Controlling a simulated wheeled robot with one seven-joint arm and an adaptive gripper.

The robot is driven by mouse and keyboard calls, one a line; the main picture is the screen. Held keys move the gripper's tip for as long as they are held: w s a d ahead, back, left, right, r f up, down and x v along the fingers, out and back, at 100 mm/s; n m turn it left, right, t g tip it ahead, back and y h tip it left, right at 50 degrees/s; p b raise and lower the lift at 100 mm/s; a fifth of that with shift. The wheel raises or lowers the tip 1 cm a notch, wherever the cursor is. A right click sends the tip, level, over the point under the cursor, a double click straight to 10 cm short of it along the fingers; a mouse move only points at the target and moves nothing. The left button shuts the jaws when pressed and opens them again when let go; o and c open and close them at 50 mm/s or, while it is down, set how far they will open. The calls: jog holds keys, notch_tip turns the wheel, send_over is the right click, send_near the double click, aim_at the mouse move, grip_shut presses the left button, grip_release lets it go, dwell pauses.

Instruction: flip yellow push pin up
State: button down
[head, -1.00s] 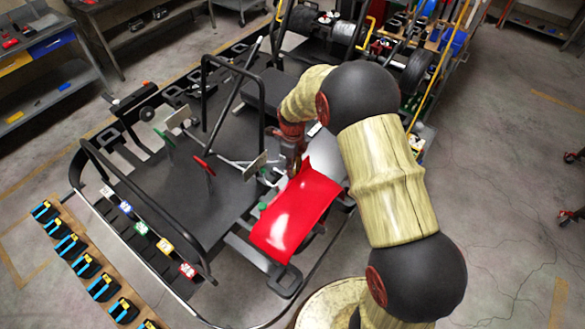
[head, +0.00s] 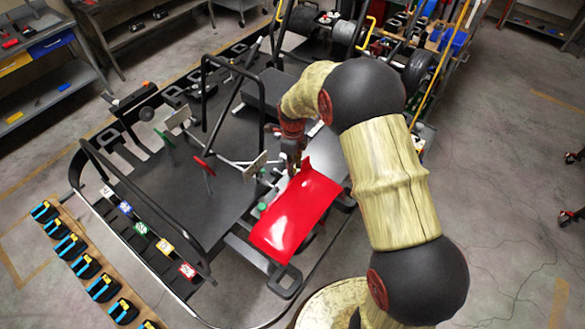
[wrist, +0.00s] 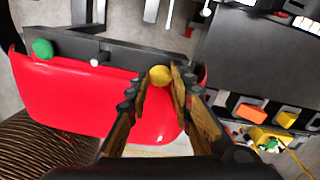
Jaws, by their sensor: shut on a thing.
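The yellow push pin (wrist: 160,76) shows as a round yellow head in the wrist view, between my fingertips. My gripper (wrist: 158,80) is shut on it, one finger on each side. The pin's shaft is hidden, so I cannot tell its tilt. In the head view my gripper (head: 293,155) points down at the upper end of the red panel (head: 290,212), and the yellow pin is hidden there. In the wrist view the red panel (wrist: 75,98) lies below and behind the fingers.
A green knob (wrist: 42,48) stands at the panel's left edge in the wrist view. Black kart frame bars (head: 205,100) rise left of my gripper. Orange and yellow items (wrist: 262,125) lie to the right. Open floor (head: 490,150) is right of my arm.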

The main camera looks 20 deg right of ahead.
jog(key=c, duration=1.8)
grip_release()
jog(key=shift+r, duration=0.15)
notch_tip(320, 180, up, 12)
